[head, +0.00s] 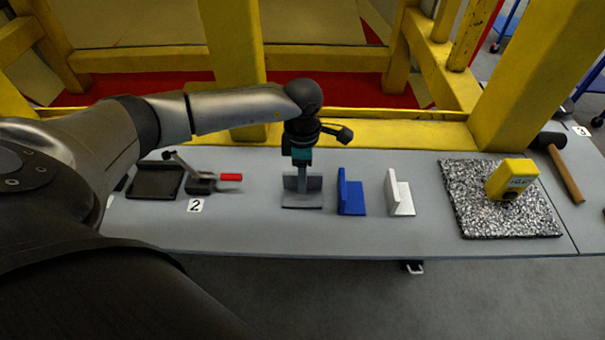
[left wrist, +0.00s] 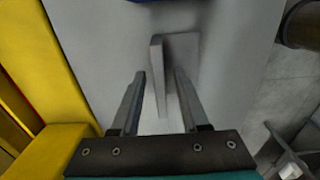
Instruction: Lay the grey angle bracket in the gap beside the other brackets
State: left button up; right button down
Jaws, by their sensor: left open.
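The grey angle bracket (head: 302,200) stands on the grey table, left of the blue bracket (head: 350,198) and the white bracket (head: 400,198). Its upright plate faces across the head view, while the blue and white plates run front to back. My left gripper (head: 302,172) is directly over the grey bracket, pointing down. In the left wrist view the open fingers (left wrist: 160,74) stand on either side of the grey bracket's upright plate (left wrist: 158,62), with space around it. A sliver of the blue bracket (left wrist: 150,1) shows at the top edge. My right gripper is out of view.
A toggle clamp with a red handle (head: 231,177) and a dark plate (head: 155,181) lie to the left. A speckled slab (head: 475,205) bearing a yellow device (head: 512,178) and a hammer (head: 566,172) are on the right. Yellow beams (head: 340,130) run behind the table.

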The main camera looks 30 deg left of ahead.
pick_arm(q)
jog(key=shift+r, duration=0.2)
notch_tip(320, 180, up, 12)
dwell(0.4)
